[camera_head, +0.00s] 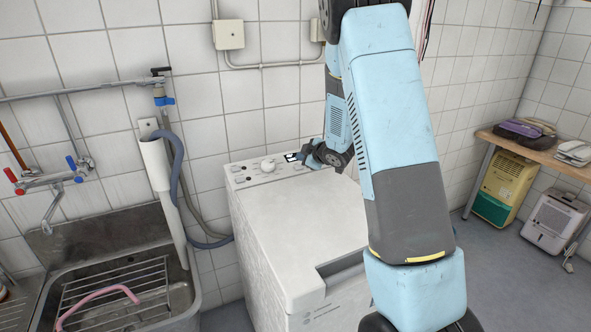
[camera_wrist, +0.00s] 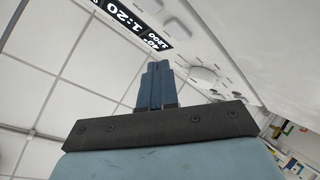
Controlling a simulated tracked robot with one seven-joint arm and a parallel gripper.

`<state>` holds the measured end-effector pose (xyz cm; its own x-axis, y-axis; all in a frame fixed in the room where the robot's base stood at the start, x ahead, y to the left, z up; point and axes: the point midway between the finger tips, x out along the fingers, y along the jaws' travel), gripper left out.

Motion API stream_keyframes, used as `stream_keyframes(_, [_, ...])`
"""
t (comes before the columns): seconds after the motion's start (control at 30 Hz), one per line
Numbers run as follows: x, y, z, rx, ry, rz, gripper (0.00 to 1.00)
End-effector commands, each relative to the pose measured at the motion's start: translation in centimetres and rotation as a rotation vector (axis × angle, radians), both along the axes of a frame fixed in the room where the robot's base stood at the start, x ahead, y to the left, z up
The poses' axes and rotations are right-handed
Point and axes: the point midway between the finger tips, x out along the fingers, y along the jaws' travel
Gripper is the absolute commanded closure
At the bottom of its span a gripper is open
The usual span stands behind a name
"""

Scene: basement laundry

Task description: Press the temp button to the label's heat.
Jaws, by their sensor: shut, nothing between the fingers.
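The white top-loading washing machine (camera_head: 290,235) stands against the tiled wall. Its control panel (camera_head: 245,174) runs along the back edge, with a round knob (camera_head: 267,165) and a small dark display (camera_head: 291,156). In the wrist view the tilted display (camera_wrist: 118,20) shows 1:20, with what looks like 40° and 1200 beside it. The knob also shows there (camera_wrist: 204,74). My gripper (camera_head: 309,156) is shut and empty at the panel, just right of the display. Its fingertips also show in the wrist view (camera_wrist: 158,68), near the panel; contact cannot be told. I cannot single out the temp button. No garment label is readable.
A metal sink (camera_head: 185,290) with a rack and a pink hose is at the left. A grey drain hose (camera_head: 180,185) and a white pipe stand between sink and washer. A wooden shelf (camera_head: 545,152) and dehumidifiers (camera_head: 553,222) are at the right.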

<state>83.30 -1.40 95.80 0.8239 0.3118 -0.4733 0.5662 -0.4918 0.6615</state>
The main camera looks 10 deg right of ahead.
Motion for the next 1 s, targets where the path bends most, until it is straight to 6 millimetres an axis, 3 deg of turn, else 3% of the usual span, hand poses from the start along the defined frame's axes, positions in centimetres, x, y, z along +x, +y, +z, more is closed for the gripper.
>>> stream_keyframes(0.3, [0.6, 0.1, -1.9, 0.0, 0.0, 0.0, 1.0])
stream_keyframes(1.0, [0.6, 0.1, -2.1, 0.0, -0.001, -0.001, 1.0])
